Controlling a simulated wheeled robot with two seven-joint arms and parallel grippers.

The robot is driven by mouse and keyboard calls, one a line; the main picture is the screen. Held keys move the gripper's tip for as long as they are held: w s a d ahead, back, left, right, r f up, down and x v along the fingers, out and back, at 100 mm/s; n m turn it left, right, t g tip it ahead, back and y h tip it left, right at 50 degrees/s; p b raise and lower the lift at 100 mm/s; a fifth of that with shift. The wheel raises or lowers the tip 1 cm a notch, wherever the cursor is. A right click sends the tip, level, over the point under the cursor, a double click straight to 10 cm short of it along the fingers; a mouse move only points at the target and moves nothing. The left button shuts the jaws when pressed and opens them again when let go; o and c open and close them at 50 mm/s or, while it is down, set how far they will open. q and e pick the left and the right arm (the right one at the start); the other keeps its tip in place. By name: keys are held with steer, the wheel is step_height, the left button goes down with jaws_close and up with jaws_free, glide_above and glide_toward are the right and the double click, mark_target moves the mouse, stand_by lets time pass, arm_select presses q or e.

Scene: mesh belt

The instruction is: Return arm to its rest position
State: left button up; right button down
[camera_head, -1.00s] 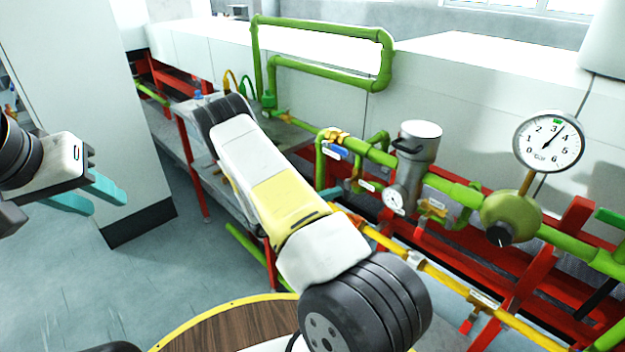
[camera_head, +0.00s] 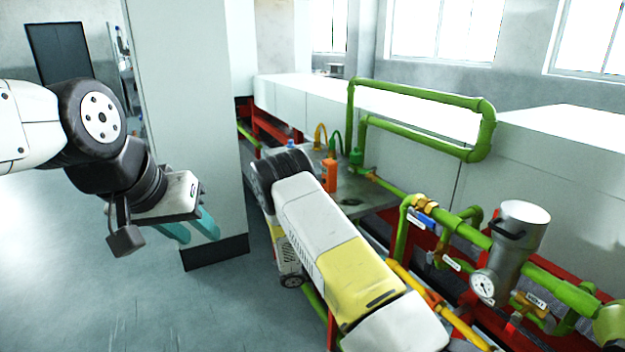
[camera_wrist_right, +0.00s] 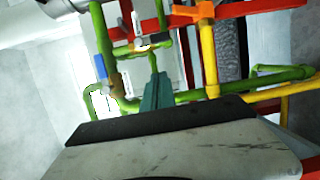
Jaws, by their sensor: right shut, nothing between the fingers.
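My left gripper (camera_head: 192,228) hangs at the left of the head view, its two teal fingers apart and empty, in front of a tall white cabinet. My right arm (camera_head: 330,245), white and yellow, reaches from the lower right toward the pipe bench; its gripper is hidden in the head view. In the right wrist view my right gripper (camera_wrist_right: 157,93) has its teal fingertips together with nothing between them. Green and yellow pipes lie beyond the fingertips; I cannot tell how close they are.
The tall cabinet (camera_head: 186,120) stands behind my left gripper. Green pipes (camera_head: 480,240) with a metal cylinder (camera_head: 518,232) and a small gauge (camera_head: 483,287) run along the right. An orange device (camera_head: 329,175) is on the bench beyond my right arm. The floor at left is open.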

steer(key=s+a+r+t+y, duration=0.1)
steer(key=s+a+r+y, duration=0.2)
steer(key=s+r+y, duration=0.3)
steer(key=s+a+r+t+y, duration=0.2)
steer(key=s+a+r+y, duration=0.2)
steer(key=s+r+y, duration=0.3)
steer(key=s+a+r+m+t+y, duration=0.1)
steer(key=s+a+r+y, duration=0.2)
steer(key=s+r+y, duration=0.3)
steer(key=s+r, duration=0.5)
steer(key=r, duration=0.6)
steer(key=shift+a+r+y, duration=0.3)
